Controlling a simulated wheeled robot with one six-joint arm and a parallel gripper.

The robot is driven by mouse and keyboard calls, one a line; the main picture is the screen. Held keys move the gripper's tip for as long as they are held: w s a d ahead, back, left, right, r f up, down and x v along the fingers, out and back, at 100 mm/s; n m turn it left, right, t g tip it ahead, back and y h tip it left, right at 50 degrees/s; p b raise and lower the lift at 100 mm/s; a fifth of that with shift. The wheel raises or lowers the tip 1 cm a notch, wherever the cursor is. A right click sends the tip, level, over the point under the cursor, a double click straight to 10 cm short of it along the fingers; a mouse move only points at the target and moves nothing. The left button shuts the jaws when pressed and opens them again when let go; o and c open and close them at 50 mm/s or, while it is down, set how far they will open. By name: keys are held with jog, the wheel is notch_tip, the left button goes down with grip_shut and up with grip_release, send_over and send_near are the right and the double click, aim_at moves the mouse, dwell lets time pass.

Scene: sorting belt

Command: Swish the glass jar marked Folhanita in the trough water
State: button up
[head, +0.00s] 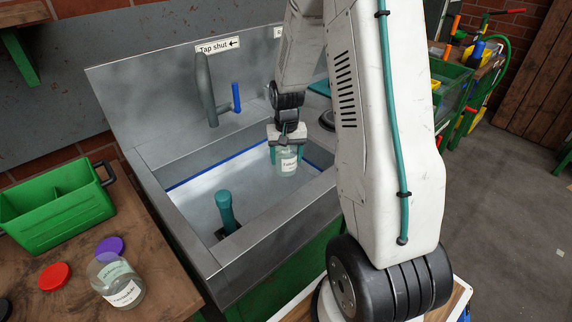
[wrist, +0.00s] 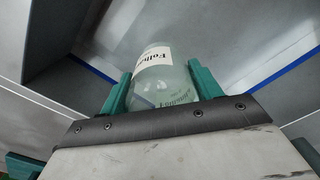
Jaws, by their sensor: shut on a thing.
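The glass jar (head: 287,163) has a white label; in the wrist view the jar (wrist: 160,78) shows lettering starting "Folha". My gripper (head: 287,154) is shut on it, with one green finger on each side. The jar is upright in the head view, in the back right part of the metal trough (head: 187,238). Pale water (head: 200,194) fills the trough below a blue line. I cannot tell for certain whether the jar's bottom is in the water.
A teal-handled thing (head: 226,210) stands in the trough's front left. The tap (head: 206,90) with a blue lever (head: 236,97) is marked "Tap shut". Left on the bench are a green caddy (head: 60,208), another labelled jar (head: 117,281), a red lid (head: 54,276) and a purple lid (head: 110,246).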

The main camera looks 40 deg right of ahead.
notch_tip(320, 180, up, 13)
jog(key=shift+f, duration=0.15)
dwell(0.5)
dwell(0.4)
